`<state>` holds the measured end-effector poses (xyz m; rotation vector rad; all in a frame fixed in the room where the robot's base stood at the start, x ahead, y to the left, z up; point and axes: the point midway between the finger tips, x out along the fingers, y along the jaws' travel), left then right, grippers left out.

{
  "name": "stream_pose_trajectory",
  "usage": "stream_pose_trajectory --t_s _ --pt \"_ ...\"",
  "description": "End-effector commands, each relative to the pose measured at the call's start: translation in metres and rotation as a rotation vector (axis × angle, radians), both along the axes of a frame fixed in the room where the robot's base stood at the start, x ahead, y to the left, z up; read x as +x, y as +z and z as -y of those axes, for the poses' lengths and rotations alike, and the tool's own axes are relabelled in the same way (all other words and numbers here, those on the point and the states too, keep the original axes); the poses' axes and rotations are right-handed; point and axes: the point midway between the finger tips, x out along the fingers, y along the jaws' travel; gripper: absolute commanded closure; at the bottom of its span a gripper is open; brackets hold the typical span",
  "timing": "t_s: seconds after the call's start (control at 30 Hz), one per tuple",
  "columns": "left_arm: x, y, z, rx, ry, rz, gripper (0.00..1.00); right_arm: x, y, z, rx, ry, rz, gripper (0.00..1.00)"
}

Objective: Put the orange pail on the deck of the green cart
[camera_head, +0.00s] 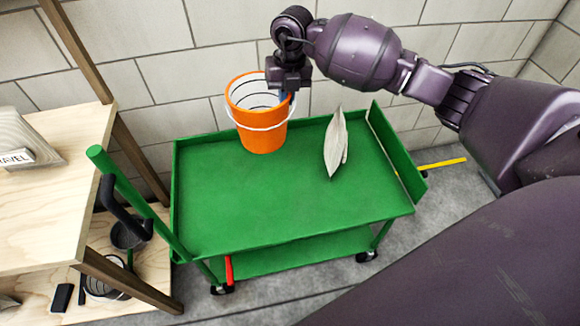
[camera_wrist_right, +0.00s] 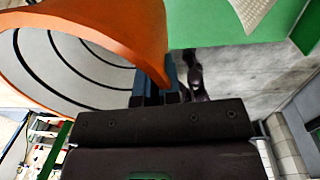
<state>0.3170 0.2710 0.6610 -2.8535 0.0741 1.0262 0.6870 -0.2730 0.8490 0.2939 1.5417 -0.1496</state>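The orange pail (camera_head: 262,132) is upright, or nearly so, at the back edge of the green cart's deck (camera_head: 230,205). I cannot tell whether its base touches the deck. My right gripper (camera_head: 287,92) is at the pail's right rim with its blue fingers on either side of the wall, and looks shut on it. The right wrist view shows the pail (camera_wrist_right: 150,30) at the upper left, its wall between the fingers (camera_wrist_right: 160,85). The pail's inside looks empty, with dark rings. My left gripper is out of view.
A pale pointed bag (camera_head: 336,145) lies on the deck right of the pail. The deck's front and left are clear. A wooden shelf (camera_head: 50,215) stands at the left, and a block wall (camera_head: 170,90) is behind the cart.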

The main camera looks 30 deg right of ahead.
Motion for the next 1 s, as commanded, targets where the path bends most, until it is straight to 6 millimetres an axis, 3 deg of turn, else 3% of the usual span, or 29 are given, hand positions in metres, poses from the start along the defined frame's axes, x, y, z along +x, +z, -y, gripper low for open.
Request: stream_pose_trajectory --t_s 0.2,0.5,0.63,0.87,1.0 --pt "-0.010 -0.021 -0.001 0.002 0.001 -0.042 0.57 -0.002 -0.055 0.000 0.000 0.001 -0.015 1.00" --pt "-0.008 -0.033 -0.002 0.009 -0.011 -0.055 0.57 -0.002 -0.117 0.000 0.001 0.002 -0.013 1.00" --pt "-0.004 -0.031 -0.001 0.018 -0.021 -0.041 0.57 -0.002 -0.132 0.000 0.001 0.002 -0.009 1.00" --pt "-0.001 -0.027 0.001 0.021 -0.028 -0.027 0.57 -0.001 -0.141 0.000 0.000 0.003 -0.005 1.00" --pt "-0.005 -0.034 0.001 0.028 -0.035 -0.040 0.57 -0.002 -0.161 0.000 0.000 0.004 -0.009 1.00"
